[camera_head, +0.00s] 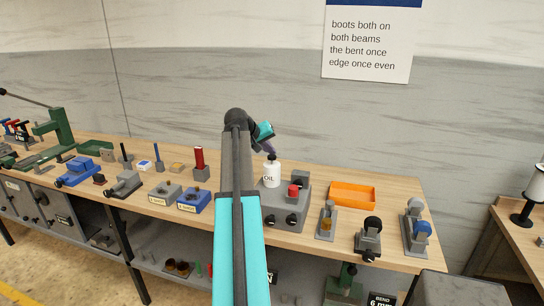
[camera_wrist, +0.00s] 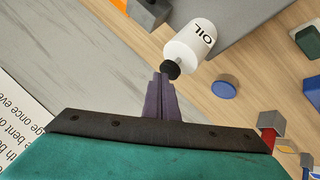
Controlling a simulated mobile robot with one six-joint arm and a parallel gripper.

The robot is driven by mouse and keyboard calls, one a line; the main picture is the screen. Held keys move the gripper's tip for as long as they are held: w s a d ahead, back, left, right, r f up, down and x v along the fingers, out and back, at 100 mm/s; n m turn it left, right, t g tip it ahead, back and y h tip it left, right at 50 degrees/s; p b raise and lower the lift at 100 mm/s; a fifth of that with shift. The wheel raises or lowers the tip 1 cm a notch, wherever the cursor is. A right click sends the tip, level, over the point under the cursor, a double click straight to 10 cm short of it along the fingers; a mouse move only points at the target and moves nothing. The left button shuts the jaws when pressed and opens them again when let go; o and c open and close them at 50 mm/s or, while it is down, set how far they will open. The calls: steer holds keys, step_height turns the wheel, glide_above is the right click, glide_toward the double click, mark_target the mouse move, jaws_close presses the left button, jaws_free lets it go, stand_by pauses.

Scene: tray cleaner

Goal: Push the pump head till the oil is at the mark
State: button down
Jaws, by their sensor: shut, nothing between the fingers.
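The white oil bottle (camera_head: 271,177), lettered OIL, stands upright on the bench beside a grey block unit; it also shows in the wrist view (camera_wrist: 188,43). Its black pump head (camera_head: 271,157) is on top, also in the wrist view (camera_wrist: 170,70). My gripper (camera_head: 269,149) is shut and empty, its purple fingers (camera_wrist: 161,78) just at the pump head; I cannot tell if they touch it. A small amber-coloured vessel (camera_head: 327,219) stands on a grey base to the right. The mark and the oil level are too small to make out.
The grey unit (camera_head: 297,211) with a red knob (camera_head: 294,190) is close right of the bottle. An orange tray (camera_head: 352,194) lies behind at right. A red-topped post (camera_head: 199,160) and blue blocks (camera_head: 195,202) stand to the left. A sign (camera_head: 370,45) hangs on the wall.

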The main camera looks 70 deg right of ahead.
mark_target(270, 157)
steer(key=shift+f, duration=0.55)
stand_by(0.9)
steer(key=shift+r+p, duration=0.55)
steer(key=shift+r, duration=0.9)
steer(key=shift+r+p, duration=1.25)
steer(key=shift+r, duration=1.25)
